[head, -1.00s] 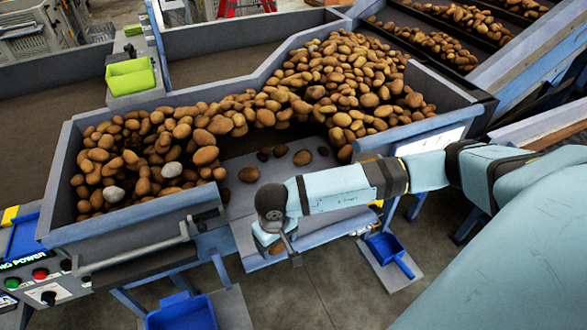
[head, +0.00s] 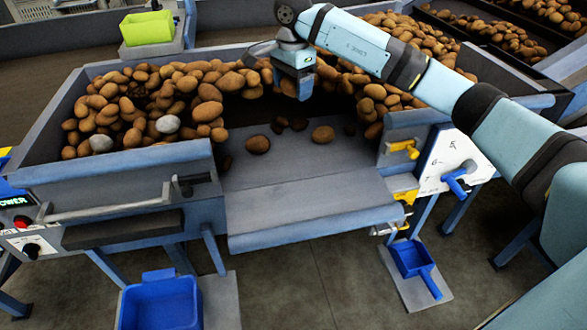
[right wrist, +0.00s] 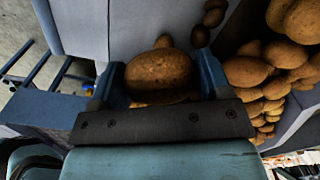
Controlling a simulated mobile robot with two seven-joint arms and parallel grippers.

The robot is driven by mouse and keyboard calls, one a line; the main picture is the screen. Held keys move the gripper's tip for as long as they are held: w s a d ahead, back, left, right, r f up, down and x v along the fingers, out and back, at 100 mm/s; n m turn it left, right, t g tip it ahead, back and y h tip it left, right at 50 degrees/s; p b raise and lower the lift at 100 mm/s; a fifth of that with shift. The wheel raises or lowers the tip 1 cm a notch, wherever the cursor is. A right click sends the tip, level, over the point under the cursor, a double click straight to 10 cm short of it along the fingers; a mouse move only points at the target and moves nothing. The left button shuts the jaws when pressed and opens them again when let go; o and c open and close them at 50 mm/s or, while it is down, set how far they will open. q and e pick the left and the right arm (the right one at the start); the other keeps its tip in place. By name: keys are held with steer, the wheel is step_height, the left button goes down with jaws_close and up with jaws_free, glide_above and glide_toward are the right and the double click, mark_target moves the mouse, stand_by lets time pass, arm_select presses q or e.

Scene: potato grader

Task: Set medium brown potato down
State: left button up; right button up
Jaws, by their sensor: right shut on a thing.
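My right gripper (head: 298,90) is above the back of the grey sloping chute, in front of the potato heap. In the right wrist view its two fingers (right wrist: 158,82) are shut on a medium brown potato (right wrist: 158,70), which is speckled and oval. In the head view the gripper mostly hides this potato. On the grey chute (head: 290,185) below lie a brown potato (head: 257,144), another brown potato (head: 323,134) and a few small dark ones (head: 299,124). My left gripper is not in view.
The potato heap (head: 205,92) fills the hopper behind and on both sides, with two pale lumps (head: 168,124) at left. The chute's front half is clear. A yellow handle (head: 404,149) sits at the right.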

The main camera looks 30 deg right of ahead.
steer(key=shift+w+d+r+m, duration=0.2)
steer(key=shift+r+m, duration=0.1)
steer(key=shift+r, duration=0.05)
steer(key=shift+f, duration=0.2)
glide_above(294, 153)
step_height(294, 153, down, 14)
steer(key=shift+r, duration=0.15)
steer(key=shift+f, duration=0.9)
step_height(294, 153, down, 3)
steer(key=shift+f, duration=0.2)
